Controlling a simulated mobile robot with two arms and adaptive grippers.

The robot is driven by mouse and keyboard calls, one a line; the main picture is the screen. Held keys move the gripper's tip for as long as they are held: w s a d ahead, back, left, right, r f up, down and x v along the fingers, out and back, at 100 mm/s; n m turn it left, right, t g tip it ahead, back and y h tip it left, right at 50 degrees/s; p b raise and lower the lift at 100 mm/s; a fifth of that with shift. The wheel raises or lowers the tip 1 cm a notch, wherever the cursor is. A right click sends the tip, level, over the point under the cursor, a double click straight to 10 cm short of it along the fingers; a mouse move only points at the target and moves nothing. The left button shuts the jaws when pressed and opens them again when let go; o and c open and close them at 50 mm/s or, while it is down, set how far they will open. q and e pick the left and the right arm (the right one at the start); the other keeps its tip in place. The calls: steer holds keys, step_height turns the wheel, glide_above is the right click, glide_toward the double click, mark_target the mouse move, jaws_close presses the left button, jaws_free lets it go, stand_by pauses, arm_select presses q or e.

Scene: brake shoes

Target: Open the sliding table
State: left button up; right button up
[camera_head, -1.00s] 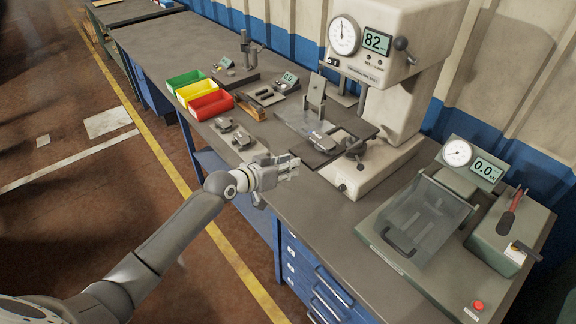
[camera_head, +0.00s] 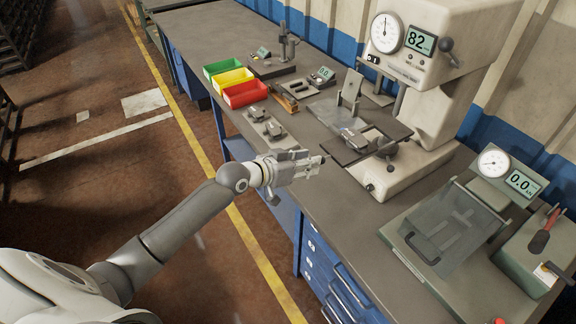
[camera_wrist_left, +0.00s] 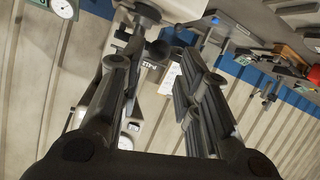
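The beige press (camera_head: 440,100) with a round dial and a display reading 82 stands on the bench. At its front is a dark flat plate (camera_head: 347,154), which looks like the sliding table, with a metal fixture and a brake-shoe-like part on it. My right gripper is not in view.
Green, yellow and red bins (camera_head: 245,93) and small metal parts (camera_head: 266,122) lie left of the press. A green tester with a clear cover (camera_head: 455,226) stands to the right. Blue drawers (camera_head: 335,280) are below the bench. The bench front between gripper and tester is clear.

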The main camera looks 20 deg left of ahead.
arm_select(q)
steer(key=v, duration=0.7)
steer(key=shift+s+r, duration=0.2)
steer(key=shift+s, duration=0.05)
steer(key=shift+a, duration=0.15)
